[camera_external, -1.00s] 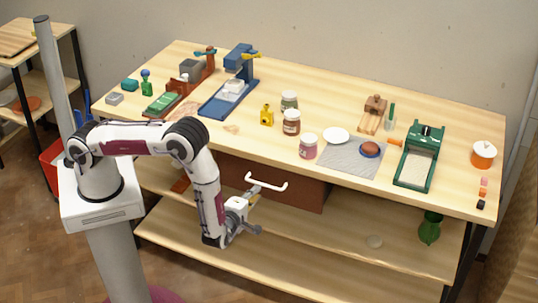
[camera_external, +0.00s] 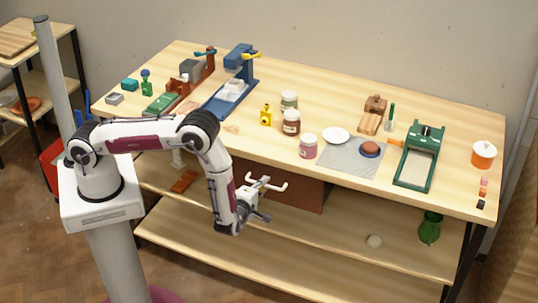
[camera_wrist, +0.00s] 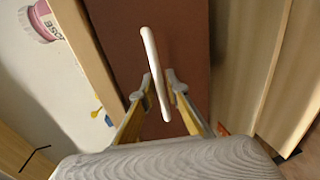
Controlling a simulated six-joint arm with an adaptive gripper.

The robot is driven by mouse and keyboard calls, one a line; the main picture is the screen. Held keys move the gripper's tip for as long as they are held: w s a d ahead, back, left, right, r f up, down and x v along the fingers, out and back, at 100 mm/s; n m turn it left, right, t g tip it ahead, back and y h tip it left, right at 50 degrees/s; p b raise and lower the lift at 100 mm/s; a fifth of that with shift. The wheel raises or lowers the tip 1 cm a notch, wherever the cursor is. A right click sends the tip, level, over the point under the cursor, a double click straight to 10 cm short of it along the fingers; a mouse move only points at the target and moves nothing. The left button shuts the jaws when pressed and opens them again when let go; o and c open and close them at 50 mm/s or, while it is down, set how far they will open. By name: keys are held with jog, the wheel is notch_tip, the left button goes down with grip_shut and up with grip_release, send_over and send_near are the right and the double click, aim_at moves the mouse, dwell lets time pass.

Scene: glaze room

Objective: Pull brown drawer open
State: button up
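The brown drawer (camera_external: 302,191) hangs under the workbench top and looks shut. Its white bar handle (camera_external: 277,187) sticks out from the front. My gripper (camera_external: 262,187) is at the handle, partly covering its left half in the external view. In the wrist view, the drawer front (camera_wrist: 190,30) is ahead, and the white handle (camera_wrist: 151,52) runs between the two fingertips of my gripper (camera_wrist: 158,84). The fingers are apart, one on each side of the handle. I cannot see a firm contact.
The bench top (camera_external: 270,145) above holds a pink-labelled jar (camera_external: 308,147), a brown jar (camera_external: 291,122) and a grey mat (camera_external: 345,160). A lower shelf (camera_external: 320,235) lies below the drawer, with a green vase (camera_external: 430,228). The floor in front is clear.

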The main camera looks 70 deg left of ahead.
jog(key=shift+a, duration=0.1)
grip_shut()
jog(key=f+v, duration=0.2)
jog(key=v, duration=1)
jog(key=d+f+v, duration=0.1)
jog(key=f+v, duration=0.2)
jog(key=v, duration=1)
jog(key=shift+s+d, duration=0.2)
jog(key=shift+s, duration=0.35)
jog(key=shift+f, duration=0.15)
grip_release()
jog(key=shift+s, duration=0.1)
